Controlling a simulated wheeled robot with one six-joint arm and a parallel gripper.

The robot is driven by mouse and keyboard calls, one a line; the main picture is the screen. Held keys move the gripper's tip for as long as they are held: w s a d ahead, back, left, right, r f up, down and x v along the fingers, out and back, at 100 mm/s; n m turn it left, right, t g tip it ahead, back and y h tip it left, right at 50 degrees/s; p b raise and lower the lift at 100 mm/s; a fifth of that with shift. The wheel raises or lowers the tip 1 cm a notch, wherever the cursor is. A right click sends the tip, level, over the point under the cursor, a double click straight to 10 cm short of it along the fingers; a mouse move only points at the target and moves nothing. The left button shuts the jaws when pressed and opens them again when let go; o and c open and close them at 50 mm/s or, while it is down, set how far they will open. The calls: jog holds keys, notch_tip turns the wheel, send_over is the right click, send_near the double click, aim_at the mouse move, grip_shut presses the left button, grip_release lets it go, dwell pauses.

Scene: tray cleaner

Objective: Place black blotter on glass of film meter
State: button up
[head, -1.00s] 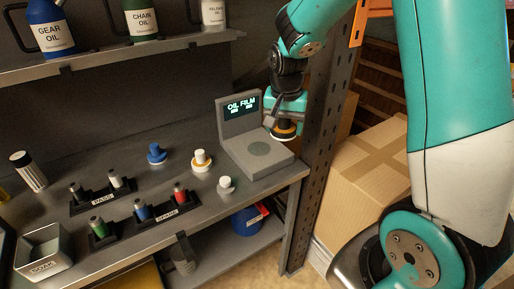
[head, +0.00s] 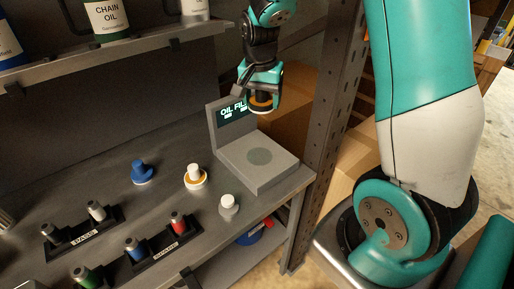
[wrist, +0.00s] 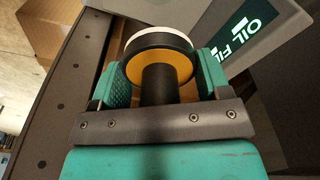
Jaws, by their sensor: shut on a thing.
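The black blotter (wrist: 157,48) has a black handle, an orange ring and a white rim at its bottom. My gripper (wrist: 160,82) is shut on its handle. In the head view my gripper (head: 262,88) holds the blotter (head: 262,104) in the air, above and behind the glass as pictured. The grey film meter (head: 279,170) stands at the bench's right end, with a lit "OIL FILM" screen on its upright back, partly hidden by my gripper. Its round glass (head: 260,156) is bare.
A blue knob-shaped piece (head: 143,172), a white-and-orange one (head: 194,177) and a white-and-grey one (head: 229,206) stand left of the meter. Racks (head: 162,249) of small bottles stand nearer. A metal post (head: 335,120) rises right of the bench; oil jugs sit on the shelf above.

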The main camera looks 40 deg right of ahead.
aim_at(260, 155)
jog(key=f+p, duration=0.2)
jog(key=f, duration=1.5)
jog(key=shift+a+f, duration=0.1)
jog(key=shift+a, duration=0.1)
jog(key=shift+f, duration=0.15)
jog(key=o, duration=0.9)
jog(key=shift+o, duration=0.2)
